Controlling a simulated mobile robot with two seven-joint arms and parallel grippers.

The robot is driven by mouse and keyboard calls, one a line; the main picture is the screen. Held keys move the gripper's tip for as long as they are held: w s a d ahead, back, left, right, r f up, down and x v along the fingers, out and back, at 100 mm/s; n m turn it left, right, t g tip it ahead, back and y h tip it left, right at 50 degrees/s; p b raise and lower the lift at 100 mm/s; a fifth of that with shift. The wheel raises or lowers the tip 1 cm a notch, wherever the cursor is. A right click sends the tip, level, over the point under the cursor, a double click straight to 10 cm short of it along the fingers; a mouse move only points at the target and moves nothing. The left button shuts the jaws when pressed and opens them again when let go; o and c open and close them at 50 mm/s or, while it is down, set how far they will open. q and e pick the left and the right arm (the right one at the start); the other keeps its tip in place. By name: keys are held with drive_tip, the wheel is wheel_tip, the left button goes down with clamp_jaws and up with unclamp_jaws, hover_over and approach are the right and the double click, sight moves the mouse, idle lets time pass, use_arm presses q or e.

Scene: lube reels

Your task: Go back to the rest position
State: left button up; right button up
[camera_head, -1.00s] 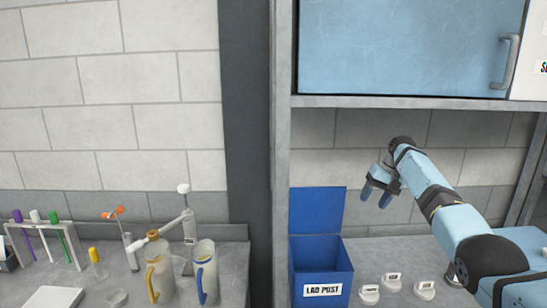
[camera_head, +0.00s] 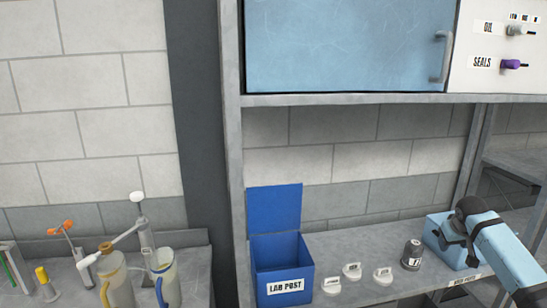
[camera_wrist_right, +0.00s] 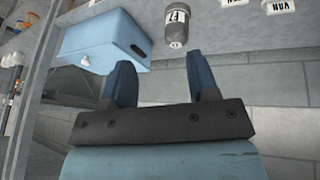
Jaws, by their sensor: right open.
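My right arm comes in from the right in the head view, its wrist in front of a light blue box on the shelf. The right gripper's fingers are hidden there. In the right wrist view the right gripper (camera_wrist_right: 160,82) has its two blue fingers apart, with nothing between them. The light blue box (camera_wrist_right: 105,42) and a dark grey bottle (camera_wrist_right: 178,35) appear beyond the fingertips, apart from them. In the head view the bottle (camera_head: 412,255) stands left of the light blue box (camera_head: 436,236). My left gripper is not in view.
A blue open-lidded LAB POST box (camera_head: 284,268) stands on the shelf beside several small white labelled pieces (camera_head: 352,271). A blue cabinet door (camera_head: 345,45) hangs above. Jugs (camera_head: 116,285) and a white-knobbed stand (camera_head: 140,215) are on the left bench. A shelf upright (camera_head: 232,170) separates the two areas.

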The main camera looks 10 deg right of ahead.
drive_tip(key=w+r+n+t+h, duration=0.3)
drive_tip(key=w+r+n+t, duration=0.3)
drive_tip(key=w+r+t, duration=0.6)
drive_tip(key=s+a+f+g+y, duration=0.1)
drive_tip(key=s+a+f+y, duration=0.1)
drive_tip(key=s+a+f, duration=0.55)
drive_tip(key=s+a+f+n+y, duration=0.15)
drive_tip(key=s+a+f, duration=0.35)
drive_tip(key=a+f, duration=0.5)
drive_tip(key=s+a+f+g+y, duration=0.1)
drive_tip(key=s+a+f+y, duration=0.2)
drive_tip(key=s+a+f, duration=0.6)
drive_tip(key=s+a+f+m+g+y, duration=0.1)
drive_tip(key=s+a+f, duration=0.4)
drive_tip(key=s+a, duration=0.3)
drive_tip(key=s+a+f+m+g+y, duration=0.1)
drive_tip(key=s+a+f, duration=0.5)
drive_tip(key=s, duration=1.1)
drive_tip(key=a+m+g, duration=0.1)
drive_tip(key=a, duration=0.1)
drive_tip(key=shift+a, duration=0.3)
